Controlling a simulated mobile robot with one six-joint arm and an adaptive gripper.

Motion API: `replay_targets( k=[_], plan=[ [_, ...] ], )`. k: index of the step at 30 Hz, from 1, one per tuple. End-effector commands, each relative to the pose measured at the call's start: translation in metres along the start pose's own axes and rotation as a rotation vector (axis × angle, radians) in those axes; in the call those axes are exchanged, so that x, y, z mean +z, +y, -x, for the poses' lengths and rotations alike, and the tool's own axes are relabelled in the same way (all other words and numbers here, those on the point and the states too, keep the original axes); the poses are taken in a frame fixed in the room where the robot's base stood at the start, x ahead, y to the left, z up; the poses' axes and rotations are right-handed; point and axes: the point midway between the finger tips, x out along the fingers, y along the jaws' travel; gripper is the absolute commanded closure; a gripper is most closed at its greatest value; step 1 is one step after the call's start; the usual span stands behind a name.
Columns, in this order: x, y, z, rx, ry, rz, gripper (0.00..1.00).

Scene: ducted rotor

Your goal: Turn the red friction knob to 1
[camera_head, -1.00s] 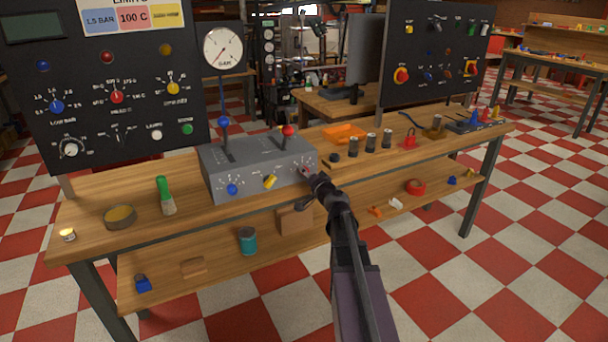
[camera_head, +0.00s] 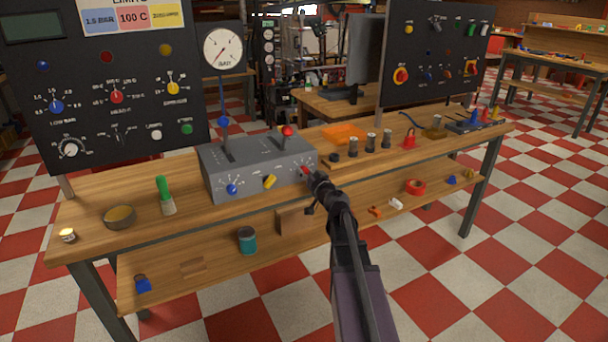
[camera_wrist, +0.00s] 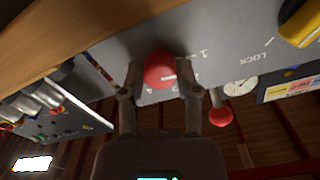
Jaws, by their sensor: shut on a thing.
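The red friction knob (camera_head: 304,171) is at the right end of the front face of a grey control box (camera_head: 225,188). In the wrist view the red knob (camera_wrist: 158,68) sits between my two fingers, with a white pointer mark near its lower right edge. A printed 1 is up and to the right of it, and more scale numbers are below it. My gripper (camera_wrist: 161,76) is shut on the knob, one finger at each side. In the head view my gripper (camera_head: 314,180) reaches the knob from the front right and hides part of the scale.
A blue knob (camera_head: 232,189) and a yellow knob (camera_head: 270,181) are on the same face. A red-topped lever (camera_head: 287,132) and a blue-topped lever (camera_head: 223,122) rise from the box. Dark cylinders (camera_head: 371,142) stand to the right. The space before the bench is clear.

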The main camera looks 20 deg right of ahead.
Motion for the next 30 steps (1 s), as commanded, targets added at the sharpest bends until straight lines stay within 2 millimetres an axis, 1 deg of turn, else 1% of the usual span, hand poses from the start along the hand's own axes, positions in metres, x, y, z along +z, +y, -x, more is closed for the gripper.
replay_targets(
  k=[6,7,8,9,10,23,26,30],
  plan=[
    [0.000,0.000,-0.001,0.000,-0.001,0.002,1.00],
    [0.000,0.000,-0.001,0.000,-0.001,0.002,0.49],
    [0.000,0.000,-0.001,0.000,-0.001,0.002,0.40],
    [0.000,0.000,-0.001,0.000,-0.001,0.002,0.28],
    [0.000,0.000,-0.001,0.000,-0.001,0.001,0.24],
    [0.000,0.000,0.001,0.000,0.000,0.000,0.24],
    [0.000,0.000,0.005,0.000,0.000,0.000,0.24],
    [0.000,-0.001,0.016,0.001,0.000,0.000,0.24]
  ],
)
